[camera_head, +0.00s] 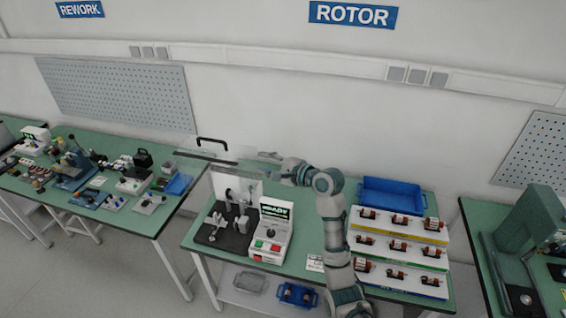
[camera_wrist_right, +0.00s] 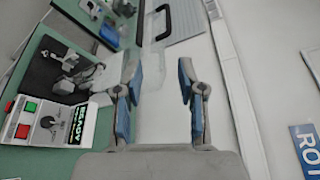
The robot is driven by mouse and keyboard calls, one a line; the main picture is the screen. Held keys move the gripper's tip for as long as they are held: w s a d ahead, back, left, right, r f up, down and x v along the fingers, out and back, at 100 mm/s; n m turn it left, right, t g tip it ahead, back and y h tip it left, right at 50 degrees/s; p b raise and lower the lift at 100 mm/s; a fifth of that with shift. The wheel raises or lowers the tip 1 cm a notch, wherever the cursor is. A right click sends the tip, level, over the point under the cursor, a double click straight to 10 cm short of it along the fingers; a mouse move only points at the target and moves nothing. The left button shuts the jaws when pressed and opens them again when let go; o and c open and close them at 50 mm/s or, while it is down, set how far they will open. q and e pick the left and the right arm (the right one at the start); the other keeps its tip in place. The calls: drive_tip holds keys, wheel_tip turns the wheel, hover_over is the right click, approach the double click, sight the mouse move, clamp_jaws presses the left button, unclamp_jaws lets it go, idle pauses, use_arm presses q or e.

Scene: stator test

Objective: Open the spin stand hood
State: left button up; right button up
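The spin stand (camera_head: 212,236) has a dark base with grey fixtures and a white control box (camera_head: 270,240) whose screen reads READY. The box also shows at the left of the right wrist view (camera_wrist_right: 52,122). Its clear hood (camera_head: 215,155) is raised above the base, with a black handle (camera_head: 212,141) at its upper left end. The handle shows at the top of the wrist view (camera_wrist_right: 166,18). My right gripper (camera_head: 262,157) is beside the raised hood, to the right of the handle. Its fingers (camera_wrist_right: 160,100) are apart, with no handle between them. My left gripper is not in view.
A blue bin (camera_head: 392,193) and tiered racks of rotors (camera_head: 400,245) stand right of the stand on the same table. Another bench (camera_head: 125,218) with tools is at the left.

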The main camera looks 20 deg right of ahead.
drive_tip(key=s+d+r, duration=0.2)
drive_tip(key=s+d, duration=0.2)
idle(0.5)
drive_tip(key=shift+w, duration=0.1)
